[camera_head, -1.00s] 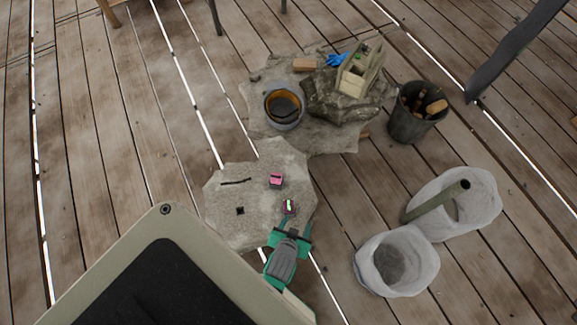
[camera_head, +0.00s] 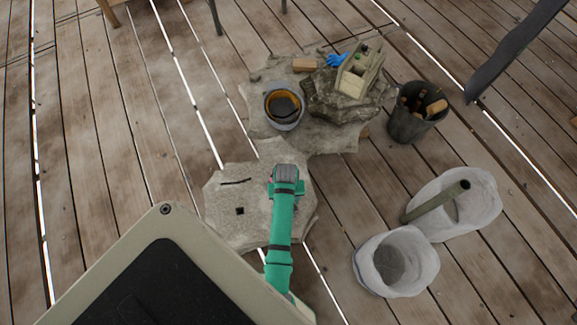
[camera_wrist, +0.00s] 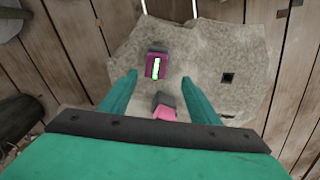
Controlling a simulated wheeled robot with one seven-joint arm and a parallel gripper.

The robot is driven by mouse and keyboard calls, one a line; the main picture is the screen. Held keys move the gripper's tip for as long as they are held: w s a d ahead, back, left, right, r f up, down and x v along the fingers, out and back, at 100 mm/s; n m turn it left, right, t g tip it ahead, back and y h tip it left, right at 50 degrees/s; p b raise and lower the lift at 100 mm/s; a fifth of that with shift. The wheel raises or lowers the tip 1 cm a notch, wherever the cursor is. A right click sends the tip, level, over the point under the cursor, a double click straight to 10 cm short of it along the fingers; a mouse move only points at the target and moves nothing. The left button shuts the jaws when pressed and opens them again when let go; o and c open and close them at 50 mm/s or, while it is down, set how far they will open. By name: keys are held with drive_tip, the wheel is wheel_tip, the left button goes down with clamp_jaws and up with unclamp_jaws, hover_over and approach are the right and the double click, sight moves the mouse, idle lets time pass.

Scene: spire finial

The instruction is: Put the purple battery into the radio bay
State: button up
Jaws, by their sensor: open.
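The purple battery (camera_wrist: 156,68), a small block with a bright green-white stripe and a dark end, lies on the low stone slab. In the head view my arm hides it. My gripper (camera_head: 285,174) is above the slab, its fingertips hidden there. In the wrist view my gripper (camera_wrist: 160,76) is open and empty, with the purple battery showing between its fingertips; I cannot tell the height gap. A pink block (camera_wrist: 165,108) with a dark end shows nearer the palm. The beige radio (camera_head: 361,68), with open compartments, stands on the rock at the back.
A bucket (camera_head: 284,105) and a blue glove (camera_head: 337,60) sit on the rear stones. A dark bin (camera_head: 415,112) stands right of the rock. Two pale sacks (camera_head: 397,262) are at right. A square hole (camera_head: 240,211) marks the slab.

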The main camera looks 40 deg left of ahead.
wheel_tip(320, 180, down, 4)
drive_tip(key=shift+w+d+f, duration=0.15)
drive_tip(key=shift+w+f, duration=0.05)
drive_tip(key=shift+f, duration=1.15)
drive_tip(key=shift+w+d+f, duration=0.1)
drive_tip(key=shift+w+f, duration=0.05)
drive_tip(key=shift+f, duration=1.15)
clamp_jaws()
